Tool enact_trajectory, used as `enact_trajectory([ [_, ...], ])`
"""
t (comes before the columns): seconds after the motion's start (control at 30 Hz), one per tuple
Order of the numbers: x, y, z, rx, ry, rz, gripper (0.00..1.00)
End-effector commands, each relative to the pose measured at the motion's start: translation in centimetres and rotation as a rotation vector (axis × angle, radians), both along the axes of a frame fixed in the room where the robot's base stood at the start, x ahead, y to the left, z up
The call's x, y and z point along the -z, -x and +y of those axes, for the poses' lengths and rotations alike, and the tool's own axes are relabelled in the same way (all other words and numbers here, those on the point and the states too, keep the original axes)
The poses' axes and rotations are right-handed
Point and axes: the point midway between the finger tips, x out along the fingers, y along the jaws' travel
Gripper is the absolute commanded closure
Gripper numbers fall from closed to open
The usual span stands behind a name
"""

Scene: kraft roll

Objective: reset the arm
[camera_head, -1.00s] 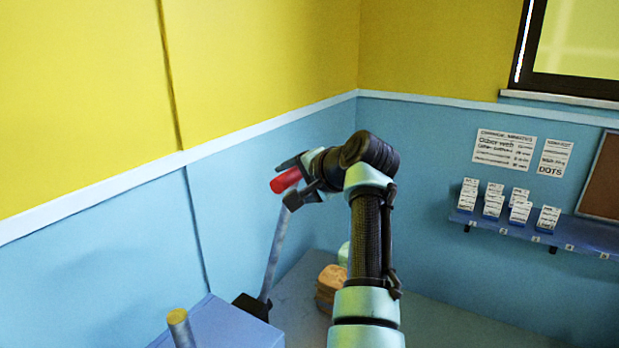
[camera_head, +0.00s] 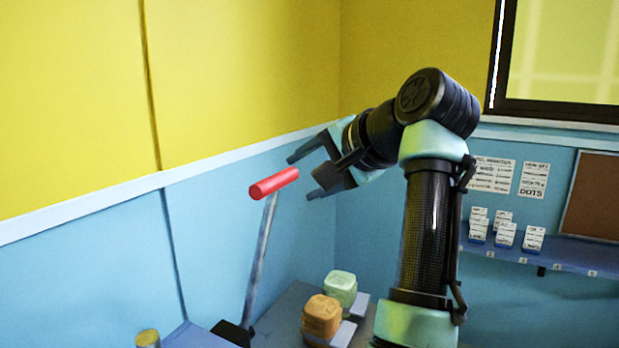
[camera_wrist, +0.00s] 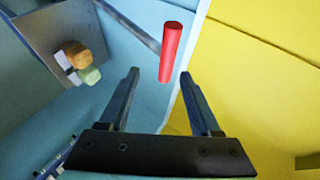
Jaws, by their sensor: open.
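My gripper (camera_head: 300,174) is open and empty in the head view, to the right of a red handle (camera_head: 274,183). The handle sits crosswise on top of a grey lever (camera_head: 260,258) that leans up from a dark base. My arm is raised and bent, with the wrist pointing left.
An orange block (camera_head: 321,316) and a pale green block (camera_head: 340,287) sit on a grey surface below my gripper. A blue shelf (camera_head: 570,254) with small white cards is on the right wall. The left wall (camera_head: 100,270) is close behind the lever.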

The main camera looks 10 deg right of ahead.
Motion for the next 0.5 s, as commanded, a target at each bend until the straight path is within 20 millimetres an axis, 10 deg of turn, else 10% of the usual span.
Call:
enact_trajectory([
  [0.27,0.4,-0.3,0.2,0.011,0.034,-0.049,0.36],
  [0.5,0.4,0.1,1.4,0.105,0.333,-0.441,0.36],
])
